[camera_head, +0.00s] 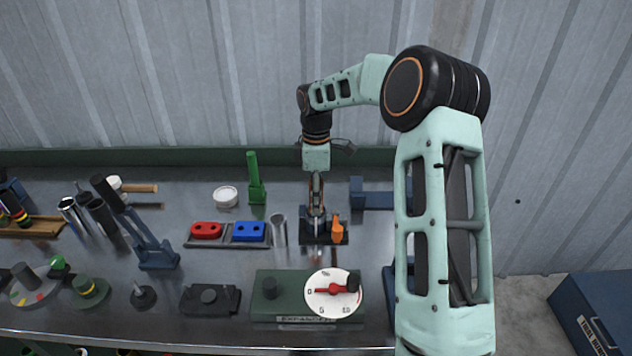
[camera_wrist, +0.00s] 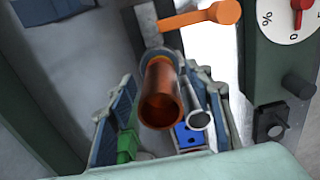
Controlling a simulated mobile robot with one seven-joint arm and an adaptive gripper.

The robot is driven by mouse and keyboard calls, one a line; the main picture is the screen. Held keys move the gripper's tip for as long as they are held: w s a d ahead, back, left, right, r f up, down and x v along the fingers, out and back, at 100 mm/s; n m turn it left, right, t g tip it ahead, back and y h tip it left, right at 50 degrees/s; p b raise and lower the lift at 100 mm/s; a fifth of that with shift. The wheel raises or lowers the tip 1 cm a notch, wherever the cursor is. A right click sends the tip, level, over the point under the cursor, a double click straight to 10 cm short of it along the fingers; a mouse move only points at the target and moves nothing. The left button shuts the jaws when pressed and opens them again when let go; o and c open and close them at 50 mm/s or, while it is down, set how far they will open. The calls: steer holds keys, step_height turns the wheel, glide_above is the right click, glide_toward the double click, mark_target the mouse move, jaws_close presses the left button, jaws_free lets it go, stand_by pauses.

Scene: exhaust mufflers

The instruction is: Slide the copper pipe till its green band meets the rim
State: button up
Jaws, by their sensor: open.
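The copper pipe (camera_wrist: 159,92) shows in the wrist view with its open end toward the camera. Its other end meets a grey collar (camera_wrist: 168,57) of the fixture. My gripper (camera_wrist: 165,80) is open, with one finger on each side of the pipe; I cannot tell whether either finger touches it. In the head view my gripper (camera_head: 316,188) points down over the dark fixture (camera_head: 322,238) with an orange lever (camera_head: 338,228). The lever also shows in the wrist view (camera_wrist: 222,13). I cannot make out the green band on the pipe.
A silver tube (camera_head: 279,230) stands just left of the fixture, beside a tray with red (camera_head: 206,230) and blue (camera_head: 249,231) blocks. A green post (camera_head: 255,180) stands behind. A green box with a white dial (camera_head: 334,293) is in front. A blue block (camera_head: 372,193) lies right.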

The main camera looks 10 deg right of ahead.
steer(key=shift+f, duration=0.75)
steer(key=shift+c, duration=0.6)
jaws_close()
steer(key=shift+r, duration=0.1)
steer(key=shift+r+p, duration=0.7)
steer(key=shift+r, duration=0.2)
steer(key=shift+o, duration=0.6)
jaws_free()
